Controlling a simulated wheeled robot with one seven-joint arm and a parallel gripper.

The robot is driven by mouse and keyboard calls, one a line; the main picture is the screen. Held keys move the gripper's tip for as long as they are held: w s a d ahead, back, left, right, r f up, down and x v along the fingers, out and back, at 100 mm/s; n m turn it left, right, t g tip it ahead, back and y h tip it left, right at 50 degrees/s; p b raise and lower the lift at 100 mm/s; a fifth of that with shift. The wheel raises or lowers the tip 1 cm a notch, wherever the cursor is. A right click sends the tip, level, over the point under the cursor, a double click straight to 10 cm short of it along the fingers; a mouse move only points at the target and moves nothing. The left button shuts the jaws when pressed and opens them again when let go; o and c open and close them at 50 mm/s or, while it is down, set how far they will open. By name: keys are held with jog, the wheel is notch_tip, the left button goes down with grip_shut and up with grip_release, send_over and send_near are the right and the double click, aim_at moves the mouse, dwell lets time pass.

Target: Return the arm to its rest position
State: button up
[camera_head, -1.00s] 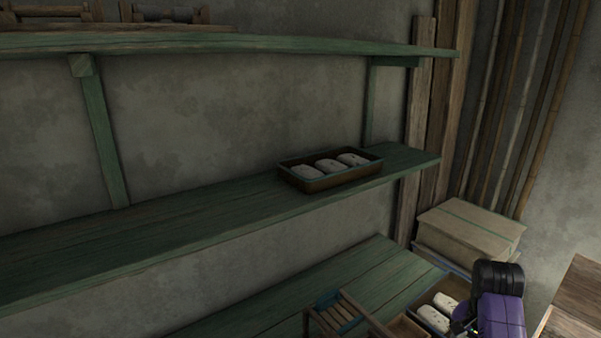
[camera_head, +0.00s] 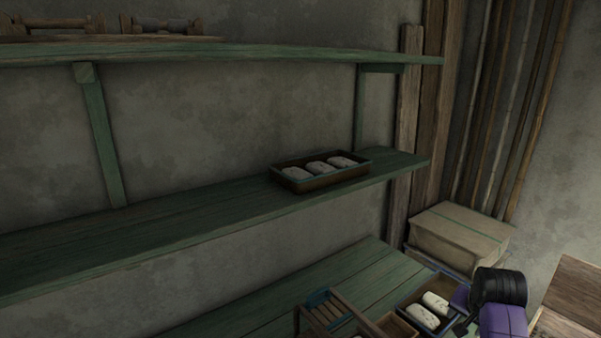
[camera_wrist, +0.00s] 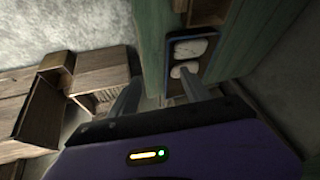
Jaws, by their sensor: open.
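My arm shows at the lower right of the head view, in purple and black. My gripper (camera_wrist: 160,98) is open in the wrist view, its two grey fingers spread apart with nothing held between them. Past the fingers, a dark tray (camera_wrist: 187,52) with pale rounded bundles (camera_wrist: 190,48) lies on a green board. In the head view this tray (camera_head: 402,302) with its bundles (camera_head: 435,302) sits on the lowest green bench, just left of my arm. My fingertips are hardly visible in the head view.
A brown tray (camera_head: 318,183) with three pale bundles stands on the middle green shelf (camera_head: 150,225). A slatted wooden frame (camera_head: 325,312) and the lower bench (camera_head: 270,305) lie below. Boxes (camera_head: 460,238) stand by the wall. Wooden furniture (camera_head: 575,290) is at far right.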

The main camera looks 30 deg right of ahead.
jog(key=s+a+r+n+t+h+b, duration=0.1)
jog(key=a+n+t, duration=0.45)
jog(key=a, duration=0.65)
jog(key=a+r+n+t+h+b, duration=0.15)
jog(key=a+n+t, duration=0.35)
jog(key=a, duration=0.7)
jog(key=s+a+r+n+t+y, duration=0.1)
jog(key=s+a+n+y, duration=0.3)
jog(key=s+a, duration=1.5)
jog(key=s+y, duration=0.2)
jog(key=y, duration=0.1)
jog(key=shift+s+a+n+b, duration=0.2)
jog(key=shift+a+n+b, duration=0.15)
jog(key=shift+b, duration=0.05)
jog(key=shift+y, duration=0.25)
jog(key=shift+c, duration=0.3)
